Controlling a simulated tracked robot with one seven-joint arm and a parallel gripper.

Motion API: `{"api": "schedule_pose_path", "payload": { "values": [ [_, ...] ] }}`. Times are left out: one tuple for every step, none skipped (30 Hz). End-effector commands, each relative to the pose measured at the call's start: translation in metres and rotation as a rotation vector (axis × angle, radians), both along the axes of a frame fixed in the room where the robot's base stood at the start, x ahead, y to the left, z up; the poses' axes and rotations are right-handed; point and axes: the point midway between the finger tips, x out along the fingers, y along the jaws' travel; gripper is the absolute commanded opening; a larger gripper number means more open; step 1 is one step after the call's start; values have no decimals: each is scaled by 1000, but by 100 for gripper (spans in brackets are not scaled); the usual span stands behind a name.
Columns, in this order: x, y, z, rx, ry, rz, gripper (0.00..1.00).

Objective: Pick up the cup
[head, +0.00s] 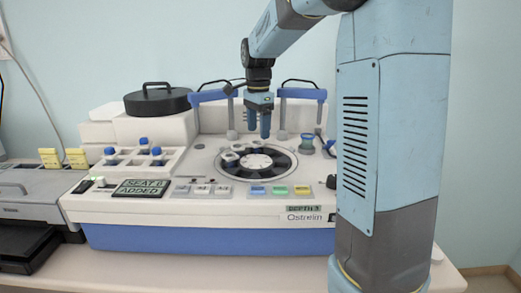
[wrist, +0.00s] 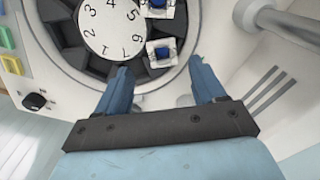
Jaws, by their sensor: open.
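My gripper (head: 259,133) is open and empty, pointing down above the back part of the round carousel (head: 283,174) on the white machine. In the wrist view its two blue fingers (wrist: 161,72) stand apart at the carousel's edge. A small square white holder with a blue centre (wrist: 162,52) sits just beyond and between the fingertips, beside the number 6. A second such holder (wrist: 157,7) is at the top edge of that view. A small blue cup-like piece with a greenish rim (head: 307,144) stands right of the carousel. Which of these is the cup, I cannot tell.
The white dial (wrist: 111,27) carries numbers. Two blue-topped posts (head: 303,95) stand behind the carousel. Blue-capped bottles (head: 143,143) and a black lidded pot (head: 158,100) are at the left. Coloured buttons (head: 279,190) and a display reading "SEAT 6 ADDED" (head: 141,188) line the front.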

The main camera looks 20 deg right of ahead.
Motion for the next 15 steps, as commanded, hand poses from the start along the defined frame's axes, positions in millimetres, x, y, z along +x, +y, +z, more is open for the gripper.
{"api": "schedule_pose_path", "payload": {
  "values": [
    [0, 0, -8, -1, 3, 0, 69],
    [0, 0, -12, -1, 3, 0, 69],
    [0, 0, -18, -1, 4, 0, 69],
    [0, 0, -22, -1, 4, 0, 69],
    [1, 0, -26, 0, 2, 0, 69],
    [1, 0, -30, 0, 2, 0, 69],
    [1, 0, -33, 0, 2, 0, 69],
    [1, 0, -36, 0, 2, 0, 69],
    [1, 0, -39, 0, 1, 0, 69],
    [1, 0, -40, 0, 1, 0, 69],
    [1, 0, -41, 0, 1, 0, 69],
    [1, 0, -42, 0, 1, 0, 69],
    [1, 0, -42, 0, 1, 0, 69],
    [1, 0, -43, 0, 0, 0, 69],
    [1, 0, -42, 0, 0, 1, 69]
  ]
}}
